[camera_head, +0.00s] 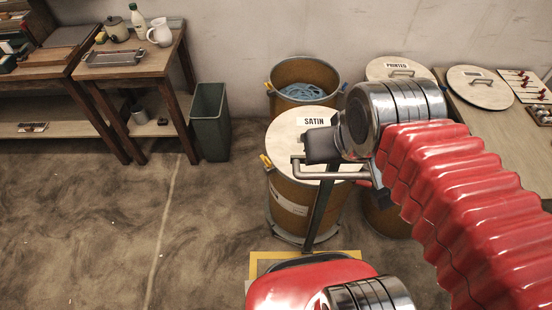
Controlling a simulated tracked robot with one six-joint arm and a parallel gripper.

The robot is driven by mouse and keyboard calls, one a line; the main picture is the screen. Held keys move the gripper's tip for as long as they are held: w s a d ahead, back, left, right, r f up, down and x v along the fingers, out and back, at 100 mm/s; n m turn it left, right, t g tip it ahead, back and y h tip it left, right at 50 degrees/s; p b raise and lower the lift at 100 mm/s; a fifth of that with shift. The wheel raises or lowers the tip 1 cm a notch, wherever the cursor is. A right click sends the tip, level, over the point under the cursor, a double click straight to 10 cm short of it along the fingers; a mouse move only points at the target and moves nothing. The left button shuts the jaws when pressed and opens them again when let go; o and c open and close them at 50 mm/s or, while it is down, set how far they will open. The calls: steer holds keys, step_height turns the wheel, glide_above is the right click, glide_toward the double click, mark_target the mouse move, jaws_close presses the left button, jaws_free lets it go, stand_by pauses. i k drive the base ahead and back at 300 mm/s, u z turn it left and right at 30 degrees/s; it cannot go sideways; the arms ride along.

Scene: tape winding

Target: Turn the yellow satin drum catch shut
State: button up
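The satin drum (290,203) is a brown drum with a pale lid (289,131) labelled SATIN, standing on the floor at the centre. Its yellow catch (265,161) sits at the left rim and sticks up at a slant; whether it is fastened is too small to tell. My gripper (300,168) is seen from above and behind, over the lid's front part, to the right of the catch and apart from it.
An open drum (304,72) with blue material inside stands behind. A drum with a PRINTED lid (399,70) is at the back right, near a table (508,140) with a loose round lid (480,86). A dark bin (209,122) stands left; the floor at left is clear.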

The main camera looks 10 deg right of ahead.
mark_target(268, 164)
steer(key=z, duration=0.05)
steer(key=k, duration=2)
steer(key=u, duration=0.9)
steer(key=i, duration=1)
